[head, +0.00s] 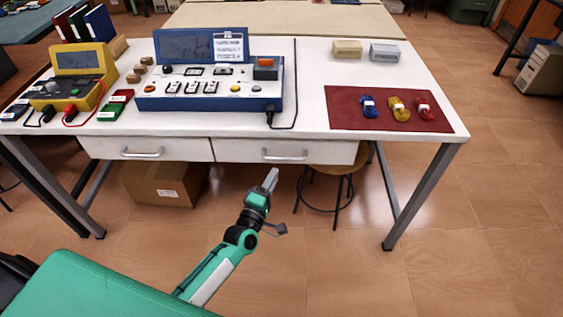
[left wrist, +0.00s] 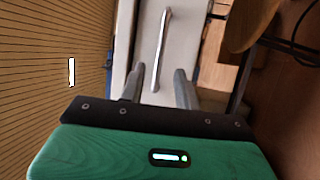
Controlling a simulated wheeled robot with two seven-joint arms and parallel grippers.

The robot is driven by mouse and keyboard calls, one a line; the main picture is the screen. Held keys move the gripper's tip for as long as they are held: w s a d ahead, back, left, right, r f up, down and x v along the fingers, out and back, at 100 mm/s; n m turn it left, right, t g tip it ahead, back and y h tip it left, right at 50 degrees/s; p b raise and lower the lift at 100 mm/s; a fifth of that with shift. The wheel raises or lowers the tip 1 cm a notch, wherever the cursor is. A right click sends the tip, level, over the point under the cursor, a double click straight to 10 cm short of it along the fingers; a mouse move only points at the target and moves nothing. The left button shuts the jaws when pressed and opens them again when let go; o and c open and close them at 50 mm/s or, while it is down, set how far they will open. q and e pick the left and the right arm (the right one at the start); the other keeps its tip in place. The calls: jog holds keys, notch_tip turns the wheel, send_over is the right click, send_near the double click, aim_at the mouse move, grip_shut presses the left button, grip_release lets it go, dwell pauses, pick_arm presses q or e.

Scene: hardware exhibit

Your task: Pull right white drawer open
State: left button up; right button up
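The right white drawer (head: 335,151) sits under the white table's front edge and looks shut, level with the left drawer. Its silver bar handle (head: 285,156) is in the middle of its front. My left gripper (head: 270,179) is just below and in front of this handle, pointing up toward it. In the left wrist view the gripper (left wrist: 159,75) is open, its two fingers apart with nothing held. The handle (left wrist: 162,45) there runs lengthwise, its lower end appearing between the fingertips. Contact cannot be told. My right gripper is in neither view.
The left drawer (head: 110,148) is beside the right one. A stool (head: 338,169) stands under the table to the right, and a cardboard box (head: 160,186) lies below. A blue-framed console (head: 208,95) and a red mat (head: 345,115) are on the table. Floor in front is clear.

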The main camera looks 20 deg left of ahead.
pick_arm(q)
jog(key=x, duration=0.6)
jog(key=shift+w, duration=0.3)
jog(key=shift+c, duration=0.4)
grip_shut()
